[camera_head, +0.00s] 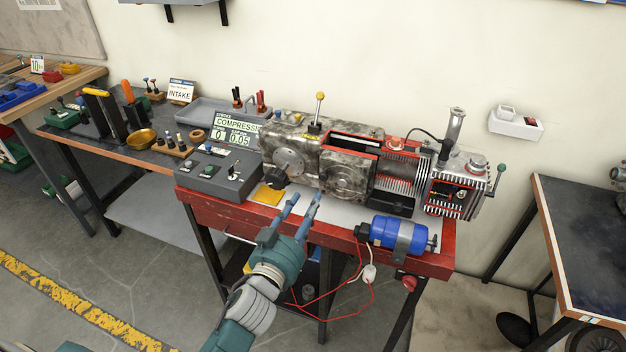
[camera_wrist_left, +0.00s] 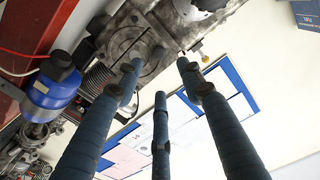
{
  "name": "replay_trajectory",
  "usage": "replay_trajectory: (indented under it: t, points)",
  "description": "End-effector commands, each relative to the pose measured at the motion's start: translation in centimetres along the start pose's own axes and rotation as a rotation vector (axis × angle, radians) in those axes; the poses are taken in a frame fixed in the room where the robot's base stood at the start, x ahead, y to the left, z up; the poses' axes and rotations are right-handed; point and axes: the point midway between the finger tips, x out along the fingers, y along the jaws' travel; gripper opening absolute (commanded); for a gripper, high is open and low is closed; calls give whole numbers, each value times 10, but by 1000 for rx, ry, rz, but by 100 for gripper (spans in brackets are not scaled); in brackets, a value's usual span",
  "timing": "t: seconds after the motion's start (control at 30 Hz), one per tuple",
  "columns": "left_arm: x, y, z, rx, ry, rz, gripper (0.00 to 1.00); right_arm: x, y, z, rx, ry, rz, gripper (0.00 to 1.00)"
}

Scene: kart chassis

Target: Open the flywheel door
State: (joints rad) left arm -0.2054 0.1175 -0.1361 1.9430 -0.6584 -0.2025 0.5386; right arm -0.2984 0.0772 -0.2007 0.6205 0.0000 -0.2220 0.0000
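The engine's grey metal housing (camera_head: 347,172) stands on the red bench, with round covers on its front face. I cannot tell for sure which panel is the flywheel door. A black knob (camera_head: 275,178) sticks out at the housing's lower left. My left gripper (camera_head: 305,200) is in front of the housing and below its round covers, its blue fingers spread and empty. In the left wrist view the spread fingers (camera_wrist_left: 160,75) point at the housing (camera_wrist_left: 125,38), and one finger overlaps a round cover. Contact cannot be told. My right gripper is not in view.
A blue motor (camera_head: 398,235) sits on the red bench (camera_head: 330,236) right of my left gripper; red wires hang below. A grey control box (camera_head: 219,172) stands left of the housing. A finned cylinder (camera_head: 400,176) is on the right. The floor in front is clear.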

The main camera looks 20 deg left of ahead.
Motion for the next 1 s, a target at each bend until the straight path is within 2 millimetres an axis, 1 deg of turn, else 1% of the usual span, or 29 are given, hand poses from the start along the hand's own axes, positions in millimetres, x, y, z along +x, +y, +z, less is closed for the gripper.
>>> replay_trajectory:
  t: [0.03, 0.1, 0.2, 0.3, 0.4, 0.5, 0.67, 0.9, 0.97, 1.0]
  points:
    - [10, -1, -3, 1, 2, 0, 39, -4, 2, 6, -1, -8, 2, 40]
    - [23, -1, -4, 1, 2, 0, 39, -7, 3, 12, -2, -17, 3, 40]
    - [43, -1, -4, 1, 1, 0, 39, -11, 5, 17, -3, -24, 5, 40]
    - [61, 0, -2, 0, 0, 0, 39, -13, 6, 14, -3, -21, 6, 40]
    - [76, 0, -2, 1, 0, 0, 39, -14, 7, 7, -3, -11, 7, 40]
    - [86, 0, -1, 0, 0, 0, 39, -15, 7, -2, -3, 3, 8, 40]
    - [93, 0, 0, -1, -1, 0, 39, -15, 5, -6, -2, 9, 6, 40]
    - [93, 0, 0, 0, -2, 0, 39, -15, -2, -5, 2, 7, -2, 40]
    - [93, 0, 0, 0, -2, 0, 27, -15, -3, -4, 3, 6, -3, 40]
    - [93, 0, 0, 0, -2, 1, 19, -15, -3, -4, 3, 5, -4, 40]
